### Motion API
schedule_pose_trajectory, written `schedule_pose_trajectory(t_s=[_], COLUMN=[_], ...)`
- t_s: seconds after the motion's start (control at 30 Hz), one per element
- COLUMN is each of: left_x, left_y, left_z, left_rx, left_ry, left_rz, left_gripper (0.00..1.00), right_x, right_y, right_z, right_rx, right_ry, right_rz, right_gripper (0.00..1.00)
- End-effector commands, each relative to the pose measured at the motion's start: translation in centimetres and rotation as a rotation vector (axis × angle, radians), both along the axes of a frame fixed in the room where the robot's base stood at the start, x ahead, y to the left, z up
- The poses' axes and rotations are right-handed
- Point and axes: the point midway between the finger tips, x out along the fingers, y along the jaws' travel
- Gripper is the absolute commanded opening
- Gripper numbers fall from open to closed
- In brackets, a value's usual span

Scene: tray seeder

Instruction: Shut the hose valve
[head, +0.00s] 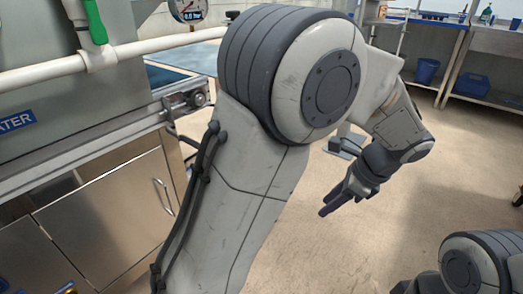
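A green valve handle (95,20) is at the top left, its upper end cut off by the frame edge. It lies roughly along the short upright branch of a white pipe (50,74), just above the joint. My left arm crosses the middle of the view and bends away to the right. My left gripper (336,203) hangs low over the floor, well right of the valve and touching nothing visible. Its dark fingers are seen edge-on, so their opening is unclear. My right gripper is out of view; only part of the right arm shows at the bottom right.
A round gauge (188,9) sits above the pipe. Benches with blue bins (427,71) stand at the back right.

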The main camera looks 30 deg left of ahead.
Motion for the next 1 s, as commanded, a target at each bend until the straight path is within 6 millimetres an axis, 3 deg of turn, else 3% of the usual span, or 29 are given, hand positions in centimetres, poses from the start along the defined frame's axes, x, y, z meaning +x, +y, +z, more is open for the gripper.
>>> schedule_pose_trajectory(t_s=[0.03,0.2,0.3,0.4,0.5,0.6,0.87,1.0], left_x=[3.0,11.3,14.6,16.6,17.6,17.9,17.7,17.0], left_y=[2.1,10.1,15.1,19.4,22.6,24.5,27.2,29.5], left_z=[-1.0,-3.1,-4.4,-5.6,-6.5,-7.0,-7.7,-8.4], left_rx=[0.078,0.34,0.467,0.559,0.616,0.646,0.663,0.662], left_ry=[0.059,0.319,0.505,0.685,0.832,0.935,1.004,1.0], left_rz=[-0.071,-0.314,-0.412,-0.474,-0.505,-0.519,-0.528,-0.526], left_gripper=[0.39,0.39,0.39,0.39,0.39,0.39,0.39,0.39], right_x=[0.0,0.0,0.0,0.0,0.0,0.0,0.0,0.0], right_y=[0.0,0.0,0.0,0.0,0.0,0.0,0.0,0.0], right_z=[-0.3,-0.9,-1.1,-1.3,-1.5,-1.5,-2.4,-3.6], right_rx=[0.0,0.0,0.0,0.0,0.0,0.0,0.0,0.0], right_ry=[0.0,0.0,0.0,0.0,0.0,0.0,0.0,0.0], right_rz=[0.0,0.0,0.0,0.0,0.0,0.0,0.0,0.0], right_gripper=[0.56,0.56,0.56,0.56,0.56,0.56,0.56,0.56])
